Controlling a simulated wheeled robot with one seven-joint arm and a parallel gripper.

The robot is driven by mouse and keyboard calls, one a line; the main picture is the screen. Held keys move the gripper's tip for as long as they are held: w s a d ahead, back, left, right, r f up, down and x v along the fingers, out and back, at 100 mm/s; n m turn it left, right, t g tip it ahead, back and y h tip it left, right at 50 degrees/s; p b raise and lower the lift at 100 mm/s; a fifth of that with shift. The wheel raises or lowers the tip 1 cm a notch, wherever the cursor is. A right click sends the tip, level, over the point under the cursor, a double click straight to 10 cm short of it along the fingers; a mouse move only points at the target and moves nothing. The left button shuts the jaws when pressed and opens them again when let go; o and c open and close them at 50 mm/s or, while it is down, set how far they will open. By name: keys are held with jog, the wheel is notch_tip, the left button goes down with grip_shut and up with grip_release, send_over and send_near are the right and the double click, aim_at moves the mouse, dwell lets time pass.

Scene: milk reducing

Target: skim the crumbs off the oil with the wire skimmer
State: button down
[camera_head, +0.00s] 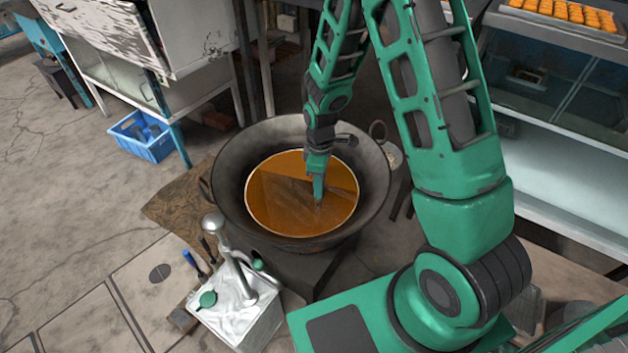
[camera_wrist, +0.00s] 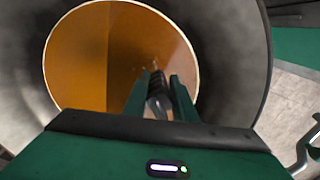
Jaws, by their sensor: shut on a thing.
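A large dark wok (camera_head: 229,158) holds a round pool of amber oil (camera_head: 280,205); the oil also shows in the wrist view (camera_wrist: 80,60). My gripper (camera_head: 318,192) points down over the right part of the oil. In the wrist view its two fingers (camera_wrist: 157,88) are shut on a dark, ridged handle (camera_wrist: 156,98), which I take to be the wire skimmer's. The handle runs down toward the oil. The skimmer's head cannot be made out, and I cannot tell whether it is under the surface. No separate crumbs can be made out.
A white block (camera_head: 232,318) with a metal lever stands in front of the wok. A blue crate (camera_head: 140,135) lies on the floor at left, under a worn cabinet (camera_head: 130,35). A tray of orange pieces (camera_head: 562,12) sits at the top right.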

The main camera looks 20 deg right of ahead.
notch_tip(320, 180, up, 7)
jog(key=s, duration=0.1)
jog(key=shift+s+f, duration=0.15)
jog(key=shift+s, duration=0.1)
dwell(0.5)
jog(key=shift+d, duration=0.1)
dwell(1.4)
notch_tip(320, 180, up, 13)
jog(key=shift+r, duration=0.2)
dwell(0.8)
